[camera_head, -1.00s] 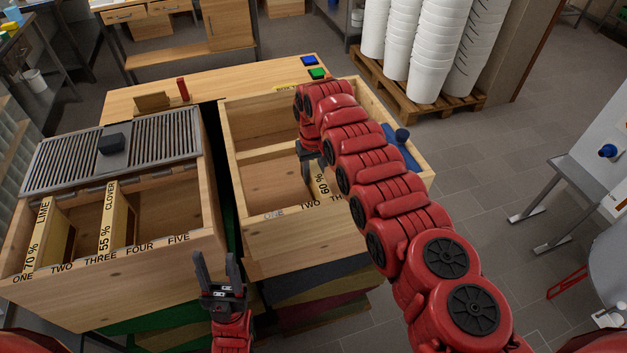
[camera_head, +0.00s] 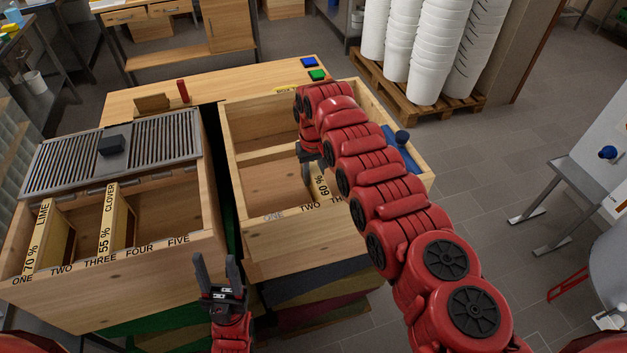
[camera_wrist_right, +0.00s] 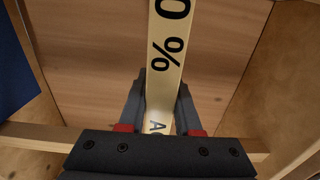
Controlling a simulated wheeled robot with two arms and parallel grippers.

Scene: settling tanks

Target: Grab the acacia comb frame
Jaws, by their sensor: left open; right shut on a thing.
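The acacia comb frame (camera_head: 321,183) stands in the right wooden box (camera_head: 262,233), its top bar reading "60 %". In the right wrist view the frame's pale top bar (camera_wrist_right: 167,60) runs between the fingers, with "0 %" and a letter "A" showing; the rest of the label is hidden. My right gripper (camera_wrist_right: 161,105) is shut on this bar, one finger on each side. In the head view my right arm hides part of the frame and box. My left gripper (camera_head: 217,262) is open and empty, in front of the gap between the two boxes.
A blue object (camera_head: 402,150) lies at the right box's right side. Blue and green pads (camera_head: 317,74) sit behind.

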